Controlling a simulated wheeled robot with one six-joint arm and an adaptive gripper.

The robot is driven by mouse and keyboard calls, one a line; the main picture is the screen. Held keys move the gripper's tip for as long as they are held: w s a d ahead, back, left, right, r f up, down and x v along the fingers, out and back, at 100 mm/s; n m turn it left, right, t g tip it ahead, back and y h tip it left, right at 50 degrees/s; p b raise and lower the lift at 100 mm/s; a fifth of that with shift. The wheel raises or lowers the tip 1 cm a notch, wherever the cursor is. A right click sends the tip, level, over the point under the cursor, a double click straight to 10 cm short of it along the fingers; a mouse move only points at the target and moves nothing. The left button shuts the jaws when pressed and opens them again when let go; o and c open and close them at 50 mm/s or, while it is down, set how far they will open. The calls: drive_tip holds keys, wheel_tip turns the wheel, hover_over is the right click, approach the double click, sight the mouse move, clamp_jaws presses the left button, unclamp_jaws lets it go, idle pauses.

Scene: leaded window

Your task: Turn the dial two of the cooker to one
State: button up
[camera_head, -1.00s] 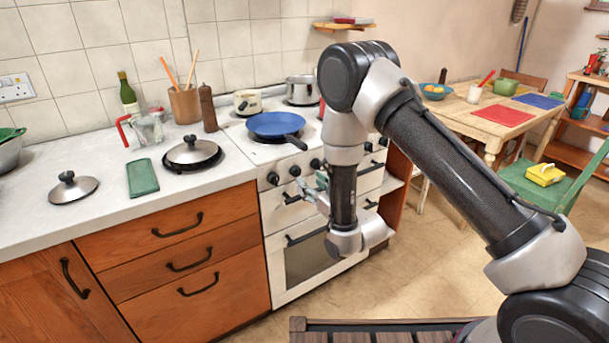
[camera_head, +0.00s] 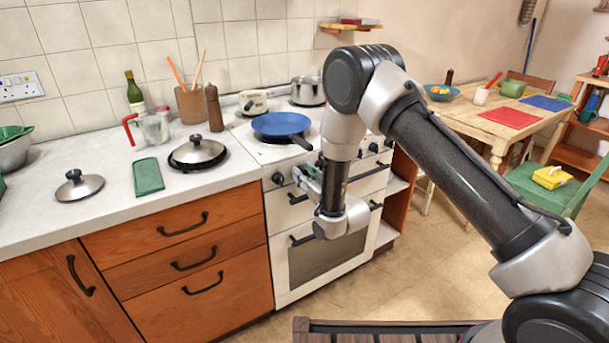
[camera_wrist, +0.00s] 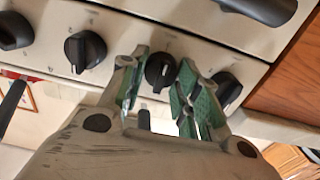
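The white cooker (camera_head: 283,225) has a row of black dials on its front panel. In the wrist view, one dial (camera_wrist: 160,72), second from the right, shows between the fingertips of my gripper (camera_wrist: 163,78). The fingers with green pads are apart, one on each side of this dial. I cannot tell whether they touch it. Its pale pointer line is partly visible. Other dials stand to its left (camera_wrist: 85,51) and right (camera_wrist: 226,91). In the head view my gripper (camera_head: 306,177) is at the panel's left part, hiding some of the dials.
A black handle (camera_wrist: 262,8) sticks out near the dials. A blue pan (camera_head: 280,124) and a steel pot (camera_head: 307,91) stand on the hob. Wooden drawers (camera_head: 185,245) adjoin the cooker's left side. Floor (camera_head: 425,270) is free to its right.

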drive_tip(key=shift+c, duration=0.6)
drive_tip(key=shift+n, duration=0.3)
drive_tip(key=n, duration=2.3)
drive_tip(key=shift+s+a+f, duration=0.15)
drive_tip(key=shift+f, duration=0.15)
drive_tip(key=o, duration=1)
